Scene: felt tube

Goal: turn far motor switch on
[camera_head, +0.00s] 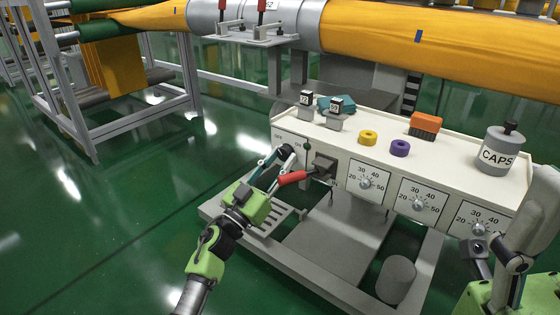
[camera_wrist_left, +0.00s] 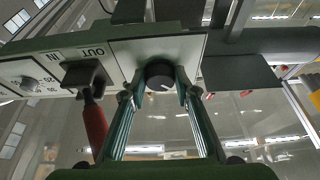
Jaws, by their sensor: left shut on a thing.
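The switch is a round dark knob (camera_wrist_left: 160,74) with a light pointer line, on the white panel at the left end of the console front. My left gripper (camera_wrist_left: 160,92) has its two fingers on either side of this knob, shut on it. In the head view my left gripper (camera_head: 285,157) is at the console's left end and mostly hides the knob. My right gripper (camera_head: 492,252) is only partly seen at the lower right, in front of the console. Its fingers cannot be made out clearly.
A red-handled lever (camera_head: 292,178) on a dark block sits just right of my left gripper, close to it. Numbered dials (camera_head: 367,182) line the console front (camera_head: 345,160). A CAPS canister (camera_head: 500,150), purple ring (camera_head: 400,147), yellow ring (camera_head: 368,137) and orange brush (camera_head: 425,123) stand on top.

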